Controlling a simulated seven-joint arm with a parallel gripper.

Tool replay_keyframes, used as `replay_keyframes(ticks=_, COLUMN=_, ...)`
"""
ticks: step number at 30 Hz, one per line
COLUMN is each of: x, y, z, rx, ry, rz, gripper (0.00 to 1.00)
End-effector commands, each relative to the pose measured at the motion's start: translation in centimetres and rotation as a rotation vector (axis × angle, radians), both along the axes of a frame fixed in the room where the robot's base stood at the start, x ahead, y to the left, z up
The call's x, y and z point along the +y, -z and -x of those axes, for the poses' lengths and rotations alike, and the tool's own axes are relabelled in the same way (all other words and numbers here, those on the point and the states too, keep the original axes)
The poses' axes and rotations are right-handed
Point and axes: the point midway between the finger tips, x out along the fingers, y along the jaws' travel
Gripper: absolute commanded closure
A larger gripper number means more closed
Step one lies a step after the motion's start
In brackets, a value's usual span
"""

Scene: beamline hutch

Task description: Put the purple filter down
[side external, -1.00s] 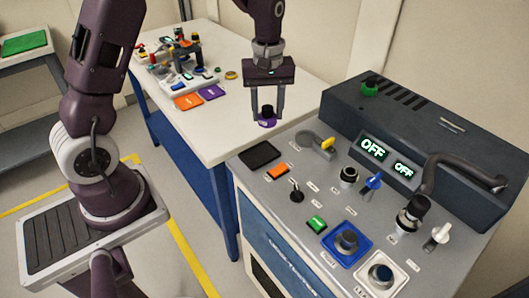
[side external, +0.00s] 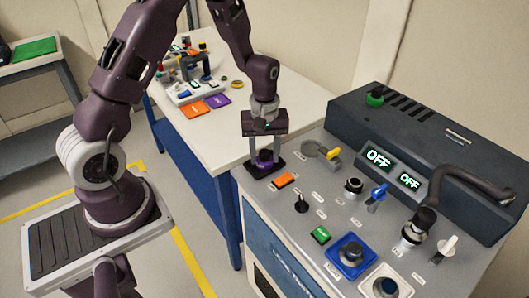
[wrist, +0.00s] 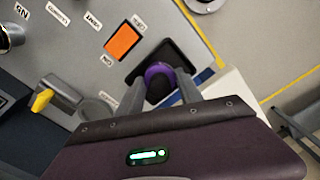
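The purple filter (side external: 264,163), a purple disc with a black top, is between the fingers of my gripper (side external: 265,155). In the wrist view the filter (wrist: 157,72) shows with the finger tips of my gripper (wrist: 160,90) close against both its sides. My gripper looks shut on it. The filter is over the black square pad (side external: 251,172) at the console's near left corner. The pad's edge (wrist: 180,50) shows around it in the wrist view. I cannot tell whether the filter touches the pad or hangs just above it.
An orange button (side external: 284,180) lies just right of the pad. A grey fixture with a yellow lever (side external: 333,154) stands behind it. Knobs and switches fill the console.

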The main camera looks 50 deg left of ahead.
Motion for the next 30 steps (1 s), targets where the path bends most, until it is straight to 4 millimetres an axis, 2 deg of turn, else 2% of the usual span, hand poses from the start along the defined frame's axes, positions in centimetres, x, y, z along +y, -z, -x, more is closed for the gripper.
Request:
replay_keyframes(ticks=1, x=0.0, y=0.0, z=0.0, rx=0.000, ry=0.000, rz=0.000, gripper=0.48)
replay_keyframes(ticks=3, x=0.0, y=0.0, z=0.0, rx=0.000, ry=0.000, rz=0.000, gripper=0.36)
replay_keyframes(ticks=11, x=0.0, y=0.0, z=0.0, rx=0.000, ry=0.000, rz=0.000, gripper=0.36)
replay_keyframes(ticks=14, x=0.0, y=-0.7, z=0.0, rx=0.000, ry=0.001, rz=-0.001, gripper=0.36)
replay_keyframes(ticks=17, x=0.0, y=-2.9, z=-0.1, rx=-0.005, ry=0.000, rz=-0.001, gripper=0.36)
replay_keyframes(ticks=24, x=0.0, y=-9.4, z=-0.1, rx=-0.005, ry=0.001, rz=-0.001, gripper=0.36)
replay_keyframes(ticks=30, x=0.0, y=-12.2, z=0.0, rx=-0.004, ry=0.005, rz=0.000, gripper=0.36)
